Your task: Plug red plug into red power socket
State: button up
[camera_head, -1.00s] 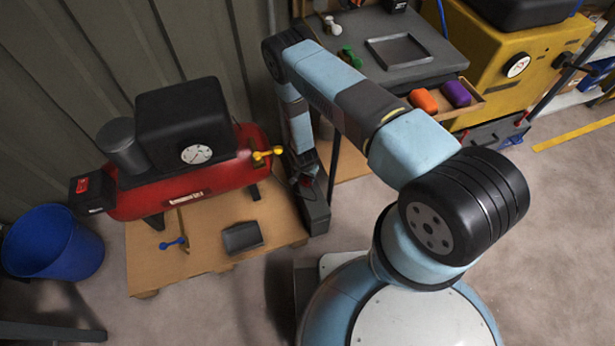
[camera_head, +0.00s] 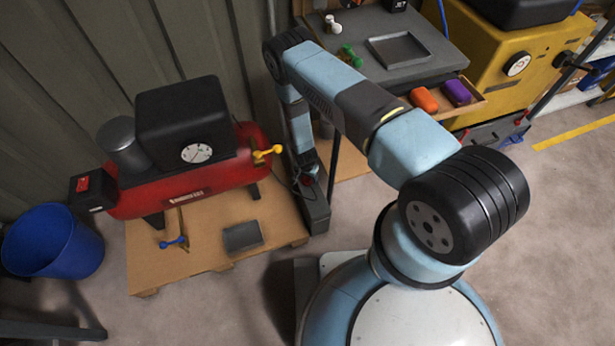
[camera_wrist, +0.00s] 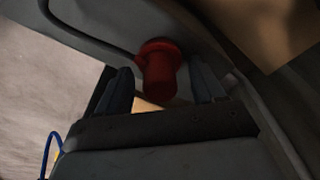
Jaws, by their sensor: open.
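A red plug (camera_wrist: 160,68) with a rounded, flanged end shows in the wrist view, against a grey surface. My gripper (camera_wrist: 161,80) is open, with one finger on each side of the plug and visible gaps between. In the head view, my gripper (camera_head: 306,172) is low at the right end of the pallet, above a dark grey block (camera_head: 317,212). A small red spot shows there, partly hidden by my arm. I cannot make out the red power socket for certain in either view.
A red compressor (camera_head: 190,192) stands on a wooden pallet (camera_head: 200,262), with a grey tray-like piece (camera_head: 243,237) in front. A blue bin (camera_head: 52,242) is at left. A grey bench (camera_head: 425,25) and an open drawer (camera_head: 484,104) lie behind my arm. The floor at right is clear.

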jog(key=shift+r, duration=0.1)
notch_tip(320, 180, up, 13)
jog(key=s, duration=0.1)
jog(key=shift+s+a+r, duration=0.2)
jog(key=shift+s+a, duration=0.05)
jog(key=shift+a, duration=0.15)
dwell(0.7)
